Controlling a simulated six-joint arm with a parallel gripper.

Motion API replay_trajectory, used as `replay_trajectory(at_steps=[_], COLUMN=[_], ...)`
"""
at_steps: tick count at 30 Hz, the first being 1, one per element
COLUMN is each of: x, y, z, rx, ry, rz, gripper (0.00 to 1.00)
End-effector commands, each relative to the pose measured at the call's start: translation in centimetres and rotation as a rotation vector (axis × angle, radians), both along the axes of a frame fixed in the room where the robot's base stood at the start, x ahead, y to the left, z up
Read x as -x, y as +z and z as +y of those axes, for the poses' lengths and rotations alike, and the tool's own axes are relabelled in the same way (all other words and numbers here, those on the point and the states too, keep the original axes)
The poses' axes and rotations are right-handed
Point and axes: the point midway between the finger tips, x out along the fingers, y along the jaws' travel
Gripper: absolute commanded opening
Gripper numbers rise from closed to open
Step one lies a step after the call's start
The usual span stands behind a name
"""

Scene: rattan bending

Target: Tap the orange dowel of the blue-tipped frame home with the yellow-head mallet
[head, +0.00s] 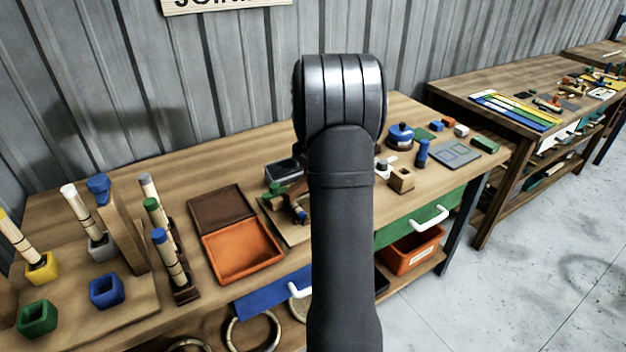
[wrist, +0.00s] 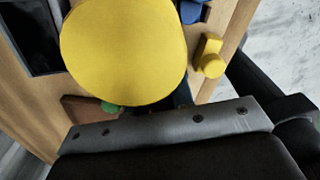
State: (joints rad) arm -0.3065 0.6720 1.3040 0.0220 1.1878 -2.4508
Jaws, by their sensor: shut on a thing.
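My gripper (wrist: 170,128) shows as a dark grey bar across the lower wrist view, shut on the yellow-head mallet. The mallet's round yellow head (wrist: 124,52) fills the middle of that view and hides what lies beyond it; its handle is not clearly seen. In the head view my arm covers the gripper and mallet. A jig with green and blue parts (head: 278,189) sits mid-bench, partly behind my arm. I cannot make out the orange dowel or tell which piece is the blue-tipped frame. A blue-tipped rattan pole (head: 170,262) stands in a dark rack at left.
An open orange-lined box (head: 243,250) lies left of my arm. Blue (head: 107,291), green (head: 37,318) and yellow (head: 41,268) sockets stand at the left. A blue round pot (head: 400,135), a blue peg (head: 422,154) and a grey plate (head: 456,154) are at the right.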

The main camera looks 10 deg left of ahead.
Motion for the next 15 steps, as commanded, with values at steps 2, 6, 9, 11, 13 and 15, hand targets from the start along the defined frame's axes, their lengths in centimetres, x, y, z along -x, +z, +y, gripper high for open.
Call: replay_trajectory(at_steps=[2,6,9,11,13,15], x=[0.04,0.03,0.03,0.02,0.02,0.03], y=[-0.32,-0.4,-0.4,-0.4,-0.4,-0.6], z=[0.02,0.01,0.01,0.02,0.02,0.02], rx=[0.0,0.0,0.0,0.0,0.0,0.0], ry=[0.0,0.0,0.0,0.0,0.0,0.0], rz=[0.0,0.0,-0.001,-0.001,-0.001,0.0], gripper=[0.0,0.0,0.0,0.0,0.0,0.0])
